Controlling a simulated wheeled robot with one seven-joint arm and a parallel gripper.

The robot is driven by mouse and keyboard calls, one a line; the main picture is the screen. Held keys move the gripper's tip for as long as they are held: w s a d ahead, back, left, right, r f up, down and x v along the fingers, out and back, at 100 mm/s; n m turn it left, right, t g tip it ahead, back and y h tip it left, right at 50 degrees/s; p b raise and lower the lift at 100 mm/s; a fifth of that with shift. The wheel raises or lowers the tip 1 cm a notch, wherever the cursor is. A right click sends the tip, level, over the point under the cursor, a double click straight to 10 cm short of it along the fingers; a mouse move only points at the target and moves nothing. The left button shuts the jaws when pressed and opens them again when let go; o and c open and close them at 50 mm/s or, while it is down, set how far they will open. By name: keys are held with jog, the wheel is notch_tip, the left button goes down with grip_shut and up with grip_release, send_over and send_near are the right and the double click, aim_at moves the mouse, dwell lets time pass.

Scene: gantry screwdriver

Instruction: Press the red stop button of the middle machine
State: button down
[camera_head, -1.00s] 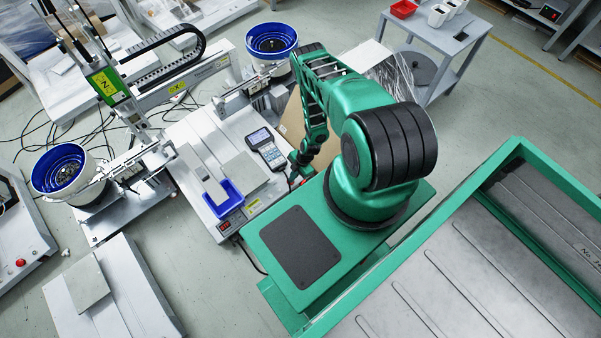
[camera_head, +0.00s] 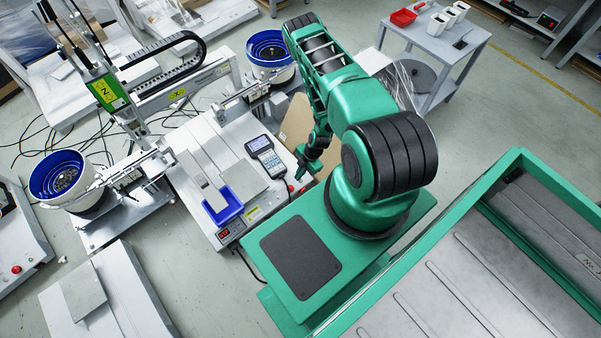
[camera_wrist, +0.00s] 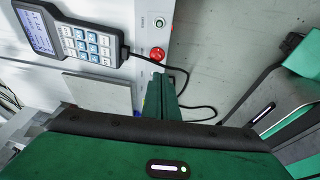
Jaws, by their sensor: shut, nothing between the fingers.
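The middle machine (camera_head: 212,142) stands left of my arm in the head view. Its red stop button (camera_head: 291,188) shows at the machine's right edge, close to my gripper (camera_head: 301,174). In the wrist view the red button (camera_wrist: 157,54) sits on the light front panel, just beyond the fingertips of my gripper (camera_wrist: 160,78). My gripper is shut and empty. A visible gap separates the fingertips from the button in the picture; the exact distance cannot be told. A small round button (camera_wrist: 159,22) with a green centre sits above the red one.
A keypad controller (camera_wrist: 88,42) lies left of the button, its dark cable (camera_wrist: 184,82) looping past the panel. A blue tray (camera_head: 224,207) sits on the machine. Another machine with a red button (camera_head: 16,269) stands at far left. A grey cart (camera_head: 440,42) stands behind.

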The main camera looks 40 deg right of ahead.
jog(key=shift+v, duration=1.15)
jog(key=w+d+r+m+h, duration=0.1)
jog(key=w+d+r+m, duration=0.2)
jog(key=r, duration=0.7)
jog(key=w+d+r+m, duration=0.15)
jog(key=w+r, duration=0.35)
jog(key=r, duration=0.5)
notch_tip(320, 180, up, 22)
jog(key=d+m+g+h, duration=0.1)
jog(key=d+m+h, duration=0.15)
jog(key=m, duration=0.25)
jog(key=s+a+r+m, duration=0.1)
jog(key=s+r+m, duration=0.3)
jog(key=r, duration=0.5)
jog(key=s+a+r+m, duration=0.1)
jog(key=s+r+m, duration=0.2)
jog(key=s+r, duration=0.45)
jog(key=s+a+r+m, duration=0.2)
jog(key=s+r+m, duration=0.2)
jog(key=s, duration=0.4)
jog(key=s+a+r+m, duration=0.3)
jog(key=s+r+m, duration=0.1)
jog(key=s+r, duration=0.3)
jog(key=shift+s, duration=0.7)
